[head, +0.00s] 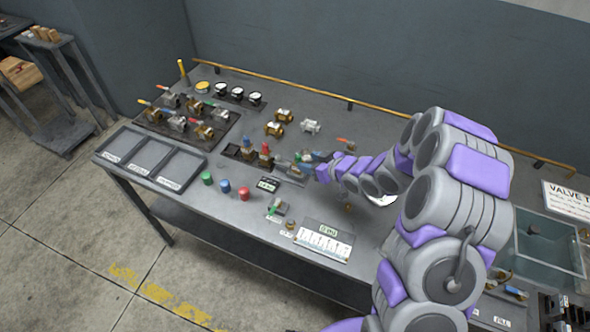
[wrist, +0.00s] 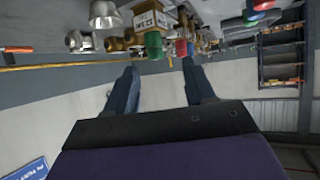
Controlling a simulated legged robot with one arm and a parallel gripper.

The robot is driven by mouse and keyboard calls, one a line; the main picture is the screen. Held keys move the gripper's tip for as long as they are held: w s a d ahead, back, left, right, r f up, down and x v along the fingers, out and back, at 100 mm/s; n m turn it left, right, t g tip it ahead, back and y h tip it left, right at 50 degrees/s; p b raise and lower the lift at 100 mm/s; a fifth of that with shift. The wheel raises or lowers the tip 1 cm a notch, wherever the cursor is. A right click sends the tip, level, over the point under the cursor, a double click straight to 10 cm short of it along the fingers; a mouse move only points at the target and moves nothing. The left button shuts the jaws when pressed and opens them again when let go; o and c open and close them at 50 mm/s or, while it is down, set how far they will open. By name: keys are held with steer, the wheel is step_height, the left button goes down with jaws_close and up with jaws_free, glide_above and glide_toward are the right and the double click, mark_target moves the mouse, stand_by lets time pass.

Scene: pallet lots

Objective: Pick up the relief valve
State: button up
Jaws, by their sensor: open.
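My gripper (head: 296,166) is over the middle of the grey workbench (head: 215,232), its jaws toward the left. In the wrist view my gripper (wrist: 160,68) is open, with nothing seen between its two fingers. A brass valve with a red cap (head: 266,151) and one with a blue cap (head: 247,145) stand upright in a dark holder just left of my gripper. I cannot tell for sure which part is the relief valve. A green-capped part (wrist: 153,42) and a red-capped part (wrist: 181,47) show beyond the fingertips in the upside-down wrist view. My gripper partly hides parts beside it.
Lever valves (head: 185,115) lie on a dark mat at the back left. Brass fittings (head: 275,128) lie behind my gripper. Green, blue and red caps (head: 226,186) stand in front. An empty three-part tray (head: 150,160) is at the left. A yellow rail (head: 350,103) edges the back.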

mark_target(296, 158)
steer(key=w+a+f, duration=0.1)
steer(key=w+f, duration=0.1)
steer(key=w, duration=0.1)
steer(key=shift+a+f+b, duration=0.2)
steer(key=shift+a+b, duration=0.15)
steer(key=x, duration=0.3)
steer(key=b+x, duration=0.1)
steer(key=x, duration=0.1)
steer(key=shift+s+a, duration=0.3)
steer(key=shift+w+f, duration=0.1)
steer(key=shift+w, duration=0.15)
steer(key=shift+w+d, duration=0.15)
steer(key=shift+d, duration=0.2)
steer(key=shift+a, duration=0.55)
steer(key=c, duration=0.6)
steer(key=shift+d, duration=0.25)
jaws_close()
